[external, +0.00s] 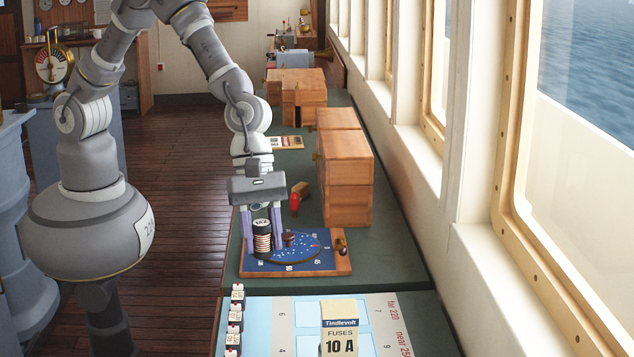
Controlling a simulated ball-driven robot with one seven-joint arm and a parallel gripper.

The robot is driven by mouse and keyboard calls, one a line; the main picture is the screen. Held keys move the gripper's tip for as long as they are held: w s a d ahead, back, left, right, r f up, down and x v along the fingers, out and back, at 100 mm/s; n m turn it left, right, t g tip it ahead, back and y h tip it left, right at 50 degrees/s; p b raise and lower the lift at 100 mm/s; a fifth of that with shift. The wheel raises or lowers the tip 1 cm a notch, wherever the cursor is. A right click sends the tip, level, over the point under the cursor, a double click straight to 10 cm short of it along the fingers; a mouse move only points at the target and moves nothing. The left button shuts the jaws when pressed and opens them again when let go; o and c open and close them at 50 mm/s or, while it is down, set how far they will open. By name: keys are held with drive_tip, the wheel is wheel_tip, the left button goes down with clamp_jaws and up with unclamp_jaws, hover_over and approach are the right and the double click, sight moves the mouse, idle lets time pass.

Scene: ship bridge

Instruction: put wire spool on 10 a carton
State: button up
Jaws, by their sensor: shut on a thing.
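The wire spool (262,241) is a small dark cylinder with pale bands and a light top label. My gripper (262,228) points down with its two fingers on either side of the spool and is shut on it. The spool is upright over the left part of a blue star-chart board; I cannot tell whether it touches the board. The 10 A carton (340,342) is a cream box marked "Tindlevolt FUSES 10 A" on the printed mat at the bottom of the external view, nearer the camera than my gripper. The frame cuts off its bottom.
The board (331,262) has a wooden edge and a brown knob (288,238). Behind it are a red-ended item (295,202) and wooden boxes (347,190). Window frames bound the right side.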

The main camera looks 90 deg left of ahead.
drive_tip(key=shift+s+d, duration=0.15)
drive_tip(key=p, duration=0.1)
hover_over(342, 313)
drive_tip(key=a, duration=0.1)
drive_tip(key=shift+s+a+f, duration=0.15)
drive_tip(key=shift+a+f, duration=0.05)
drive_tip(key=shift+f, duration=2.3)
drive_tip(key=shift+f, duration=0.2)
drive_tip(key=o, duration=1.1)
drive_tip(key=shift+c, duration=0.2)
drive_tip(key=shift+r, duration=0.15)
